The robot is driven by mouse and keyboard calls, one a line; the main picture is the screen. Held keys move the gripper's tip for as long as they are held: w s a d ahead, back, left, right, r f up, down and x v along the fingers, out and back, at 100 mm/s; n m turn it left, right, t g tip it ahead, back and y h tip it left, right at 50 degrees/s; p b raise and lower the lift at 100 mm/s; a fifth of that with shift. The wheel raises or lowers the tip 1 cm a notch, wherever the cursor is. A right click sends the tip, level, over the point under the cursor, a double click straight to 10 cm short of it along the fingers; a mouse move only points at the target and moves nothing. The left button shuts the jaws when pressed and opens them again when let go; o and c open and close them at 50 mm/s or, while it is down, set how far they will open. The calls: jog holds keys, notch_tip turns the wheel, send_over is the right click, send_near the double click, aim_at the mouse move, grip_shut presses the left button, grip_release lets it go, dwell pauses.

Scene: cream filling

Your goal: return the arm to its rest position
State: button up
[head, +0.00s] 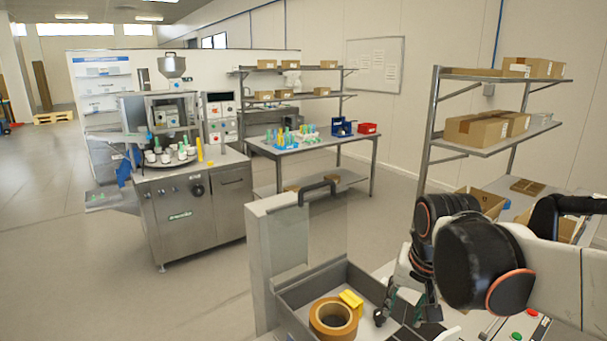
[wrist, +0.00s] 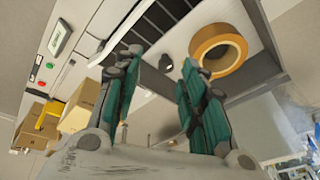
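My gripper (wrist: 155,105) shows in the wrist view with its two green-padded fingers spread apart and nothing between them. In the head view my gripper (head: 408,305) is at the lower right, low over the right side of an open grey metal tray (head: 318,279). My black and white arm comes in from the right edge and hides part of the tray and the surface behind it. The arm is bent, with the gripper pointing downward.
A roll of brown tape (head: 333,318) and a yellow object (head: 351,301) lie in the tray. A shelf with cardboard boxes (head: 475,132) stands at the right. A steel filling machine (head: 190,205) and a worktable (head: 310,144) stand farther back. The floor at left is clear.

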jog(key=s+f+n+t+b, duration=0.3)
jog(key=s+f+b, duration=0.3)
jog(key=s, duration=0.6)
jog(key=shift+f+n+t, duration=0.3)
jog(key=shift+f+n, duration=0.5)
jog(key=shift+f, duration=0.1)
jog(key=shift+d, duration=0.1)
